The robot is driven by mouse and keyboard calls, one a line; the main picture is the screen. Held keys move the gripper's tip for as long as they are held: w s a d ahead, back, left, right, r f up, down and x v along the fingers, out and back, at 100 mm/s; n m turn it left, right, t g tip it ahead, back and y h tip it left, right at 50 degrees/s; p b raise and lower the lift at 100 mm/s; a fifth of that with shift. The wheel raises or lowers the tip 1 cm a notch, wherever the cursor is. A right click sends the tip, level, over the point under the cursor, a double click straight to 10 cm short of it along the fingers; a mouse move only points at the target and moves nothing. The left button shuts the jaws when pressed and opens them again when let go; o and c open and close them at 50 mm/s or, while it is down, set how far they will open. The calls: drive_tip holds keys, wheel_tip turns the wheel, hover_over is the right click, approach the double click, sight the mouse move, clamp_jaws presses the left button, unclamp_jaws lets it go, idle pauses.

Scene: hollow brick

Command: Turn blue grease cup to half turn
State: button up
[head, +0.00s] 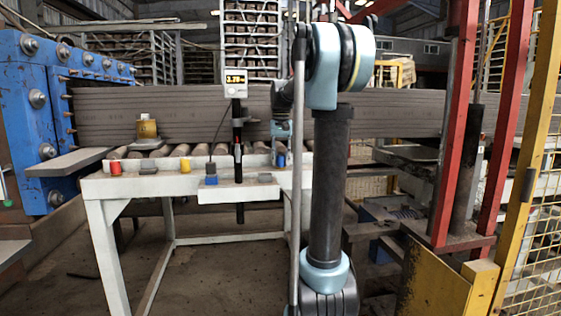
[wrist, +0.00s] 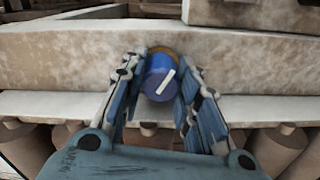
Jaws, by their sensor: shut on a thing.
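The blue grease cup (wrist: 160,76) shows in the wrist view, with a white mark running diagonally across its face and a brass-coloured rim behind its upper edge. It sits on the pale beam of the frame. My gripper (wrist: 159,88) has one finger on each side of the cup and is shut on it. In the head view the blue cup (head: 281,160) is a small patch at the right part of the white table's front rail, below my gripper (head: 281,148). My arm partly hides that area.
On the same rail stand a red cup (head: 116,168) and a yellow cup (head: 186,166). A blue-topped block (head: 211,177) sits on the white ledge. A black post with a display reading about 3.7 (head: 236,80) rises left of my gripper. Rollers and a long grey clay column (head: 170,115) lie behind.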

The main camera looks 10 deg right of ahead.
sight(281, 155)
drive_tip(key=m, duration=1.3)
idle(0.7)
drive_tip(key=o, duration=0.8)
drive_tip(key=shift+f, duration=0.1)
wheel_tip(281, 155, up, 12)
